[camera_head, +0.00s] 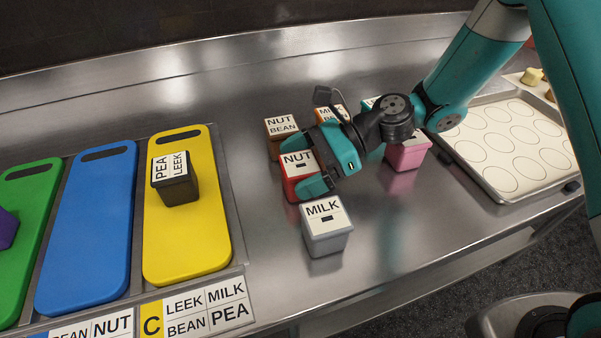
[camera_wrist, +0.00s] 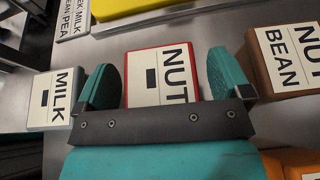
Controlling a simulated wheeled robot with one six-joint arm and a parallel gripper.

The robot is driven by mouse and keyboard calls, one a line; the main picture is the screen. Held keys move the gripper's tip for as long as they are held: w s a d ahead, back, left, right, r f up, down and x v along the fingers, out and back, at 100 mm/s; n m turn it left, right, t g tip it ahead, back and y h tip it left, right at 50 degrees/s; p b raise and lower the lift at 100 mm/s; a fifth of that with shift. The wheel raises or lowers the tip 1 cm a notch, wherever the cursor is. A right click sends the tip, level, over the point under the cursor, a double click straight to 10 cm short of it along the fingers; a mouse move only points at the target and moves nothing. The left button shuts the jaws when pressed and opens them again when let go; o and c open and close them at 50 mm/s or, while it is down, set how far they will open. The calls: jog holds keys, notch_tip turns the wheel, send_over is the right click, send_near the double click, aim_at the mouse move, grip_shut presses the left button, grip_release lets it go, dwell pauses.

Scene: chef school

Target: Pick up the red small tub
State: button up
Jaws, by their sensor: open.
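The red small tub (camera_head: 290,187) stands on the steel counter, with a white lid label reading NUT. In the wrist view the red tub (camera_wrist: 160,78) lies between the two teal fingers. My gripper (camera_head: 309,173) is open, with one finger on each side of the red tub. In the wrist view my gripper (camera_wrist: 160,82) shows a gap between the left finger and the tub, and the right finger is close to the tub's edge. The tub's lower part is hidden by the gripper.
A grey MILK tub (camera_head: 326,238) stands just in front, and a brown NUT BEAN tub (camera_head: 281,133) just behind. A pink tub (camera_head: 406,153) is to the right. A dark PEA LEEK tub (camera_head: 177,190) sits on the yellow board (camera_head: 186,245). A baking tray (camera_head: 500,195) is at the right.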

jog(key=c, duration=1)
jog(key=shift+c, duration=0.6)
jog(key=shift+r, duration=0.1)
